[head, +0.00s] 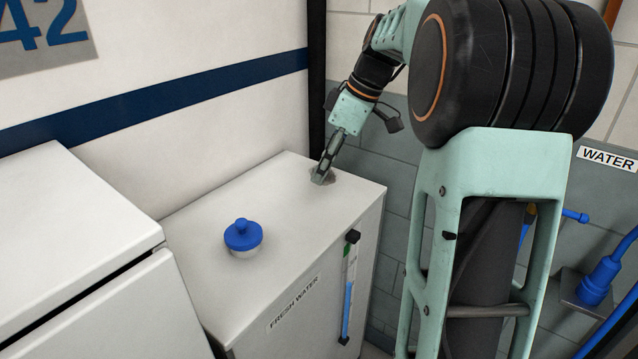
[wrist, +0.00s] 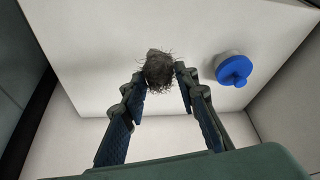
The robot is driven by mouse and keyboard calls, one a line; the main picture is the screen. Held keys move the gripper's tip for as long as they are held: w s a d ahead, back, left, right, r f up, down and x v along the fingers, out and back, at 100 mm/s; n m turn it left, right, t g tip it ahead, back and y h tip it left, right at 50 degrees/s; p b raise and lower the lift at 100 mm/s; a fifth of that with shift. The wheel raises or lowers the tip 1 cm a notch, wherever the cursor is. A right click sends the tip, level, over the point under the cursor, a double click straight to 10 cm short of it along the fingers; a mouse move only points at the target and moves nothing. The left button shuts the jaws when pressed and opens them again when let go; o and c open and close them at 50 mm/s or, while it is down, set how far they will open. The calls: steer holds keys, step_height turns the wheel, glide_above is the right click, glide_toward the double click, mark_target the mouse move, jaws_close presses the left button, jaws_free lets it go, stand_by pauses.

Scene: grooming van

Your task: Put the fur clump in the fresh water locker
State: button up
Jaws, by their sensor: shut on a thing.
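The fur clump (wrist: 160,69) is a dark grey, hairy ball between my fingertips in the wrist view. My gripper (head: 322,175) is shut on it, low over the back right part of the locker top. In the head view the fur clump (head: 327,173) shows only partly behind the fingers. The fresh water locker (head: 290,235) is a white box with a FRESH WATER label on its front. Its top looks flat and closed, with a blue-capped filler (head: 243,236) standing on it. I cannot tell whether the clump touches the top.
A white cabinet (head: 75,240) stands at the left of the locker. A blue level gauge (head: 348,290) runs down the locker's front. A wall with a blue stripe is behind. At the right are a WATER sign (head: 607,159) and a blue fitting (head: 600,278).

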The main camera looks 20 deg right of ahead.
glide_above(321, 198)
steer(key=s, duration=0.1)
steer(key=f, duration=0.4)
steer(key=d+f, duration=0.1)
steer(key=f, duration=0.1)
steer(key=shift+s+f+p, duration=0.15)
steer(key=shift+p, duration=0.15)
steer(key=shift+w+f, duration=0.2)
steer(key=shift+f, duration=1.6)
steer(key=shift+f, duration=0.1)
steer(key=o, duration=0.7)
steer(key=shift+r, duration=0.2)
steer(key=v, duration=1.2)
steer(key=shift+f, duration=0.1)
